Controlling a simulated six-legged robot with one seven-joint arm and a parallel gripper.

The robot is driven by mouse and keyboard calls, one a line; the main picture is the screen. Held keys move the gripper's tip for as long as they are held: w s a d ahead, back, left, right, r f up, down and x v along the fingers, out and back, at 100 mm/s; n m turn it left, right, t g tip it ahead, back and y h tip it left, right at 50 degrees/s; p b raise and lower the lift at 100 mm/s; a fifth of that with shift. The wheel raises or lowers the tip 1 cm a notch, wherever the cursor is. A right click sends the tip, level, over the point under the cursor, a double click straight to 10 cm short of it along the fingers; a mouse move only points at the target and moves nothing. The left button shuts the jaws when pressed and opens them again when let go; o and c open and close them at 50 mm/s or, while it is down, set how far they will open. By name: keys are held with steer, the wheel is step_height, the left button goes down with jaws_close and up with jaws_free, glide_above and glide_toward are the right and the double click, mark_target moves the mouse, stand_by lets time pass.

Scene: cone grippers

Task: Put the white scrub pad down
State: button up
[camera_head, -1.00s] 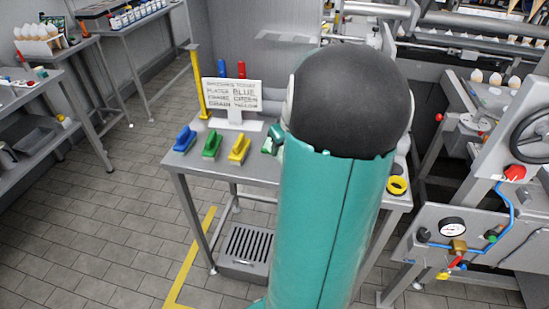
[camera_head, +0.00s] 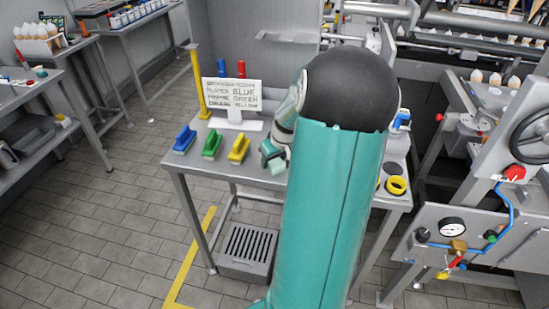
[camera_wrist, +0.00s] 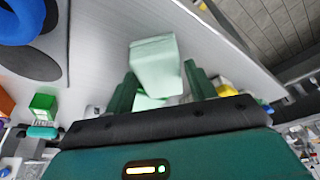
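The white scrub pad (camera_wrist: 155,66) shows in the wrist view as a pale, slightly greenish block between the two dark green fingers of my gripper (camera_wrist: 160,88). The fingers sit close against its sides, and it appears held. In the head view my gripper (camera_head: 272,156) is over the front part of the grey table (camera_head: 205,166), just right of the yellow brush-like block (camera_head: 239,149). The pad cannot be made out clearly there. Whether it touches the table is hard to tell.
A blue block (camera_head: 185,139) and a green block (camera_head: 212,145) stand in a row with the yellow one. A white text sign (camera_head: 232,95) stands behind them. My arm hides the table's middle.

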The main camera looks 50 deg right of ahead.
steer(key=shift+o, duration=0.7)
steer(key=shift+r, duration=0.3)
steer(key=v, duration=1.1)
steer(key=shift+s+r, duration=0.2)
steer(key=shift+r, duration=0.15)
steer(key=shift+a, duration=0.1)
